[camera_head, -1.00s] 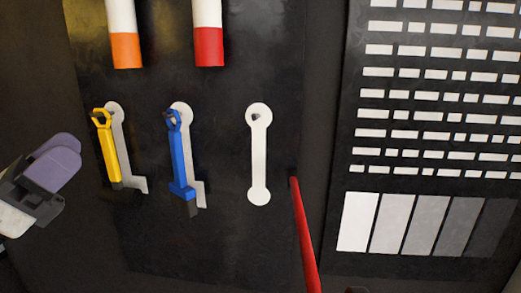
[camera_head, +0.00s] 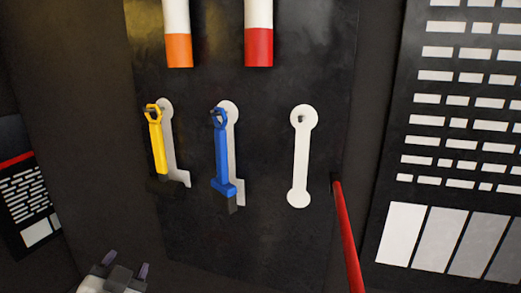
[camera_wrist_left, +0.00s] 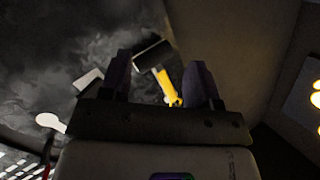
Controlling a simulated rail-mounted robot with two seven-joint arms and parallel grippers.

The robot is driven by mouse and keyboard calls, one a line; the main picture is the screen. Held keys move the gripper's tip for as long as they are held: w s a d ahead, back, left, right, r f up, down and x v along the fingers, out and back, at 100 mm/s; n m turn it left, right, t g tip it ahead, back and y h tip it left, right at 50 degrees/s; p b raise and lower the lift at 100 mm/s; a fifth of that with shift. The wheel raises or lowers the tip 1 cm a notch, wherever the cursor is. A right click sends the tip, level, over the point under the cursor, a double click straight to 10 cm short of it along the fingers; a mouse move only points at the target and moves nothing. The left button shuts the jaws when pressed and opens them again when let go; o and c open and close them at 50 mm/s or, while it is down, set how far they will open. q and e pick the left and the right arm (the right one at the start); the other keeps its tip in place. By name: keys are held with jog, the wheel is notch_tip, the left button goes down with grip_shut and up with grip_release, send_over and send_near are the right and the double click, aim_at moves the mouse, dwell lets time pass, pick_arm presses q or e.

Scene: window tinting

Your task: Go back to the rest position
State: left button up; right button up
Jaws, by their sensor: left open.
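My left gripper (camera_head: 124,270) shows at the lower left of the head view, below the tool board, with its two purple fingers apart. In the left wrist view its fingers (camera_wrist_left: 160,78) are also spread, with nothing held between them. The yellow tool (camera_head: 157,140) hangs on the board above my left gripper, apart from it. It also shows beyond the fingers in the left wrist view (camera_wrist_left: 168,86). My right gripper is not in view.
The dark tool board (camera_head: 270,235) carries a blue tool (camera_head: 221,155) and an empty white wrench-shaped outline (camera_head: 301,160). A red rod (camera_head: 348,235) stands at its right. Orange-ended (camera_head: 178,48) and red-ended (camera_head: 259,50) rolls are above. A chart panel (camera_head: 455,235) is at the right.

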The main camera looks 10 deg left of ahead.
pick_arm(q)
jog(key=s+d+f+m+g+h, duration=0.1)
jog(key=s+d+f+h, duration=0.1)
jog(key=f, duration=0.4)
jog(key=s+d+f+g+h, duration=0.1)
jog(key=d+f+g, duration=0.15)
jog(key=f, duration=0.35)
jog(key=s+d+f+n+g+h, duration=0.1)
jog(key=s+d+f+g, duration=0.25)
jog(key=s+f, duration=0.9)
jog(key=s+d+f+g+h, duration=0.25)
jog(key=s+f+g, duration=0.25)
jog(key=s+f, duration=0.8)
notch_tip(320, 180, up, 12)
jog(key=p, duration=1.2)
jog(key=shift+w+f+y+p, duration=0.2)
jog(key=shift+y+p, duration=0.1)
jog(key=shift+y, duration=0.05)
jog(key=shift+d, duration=0.1)
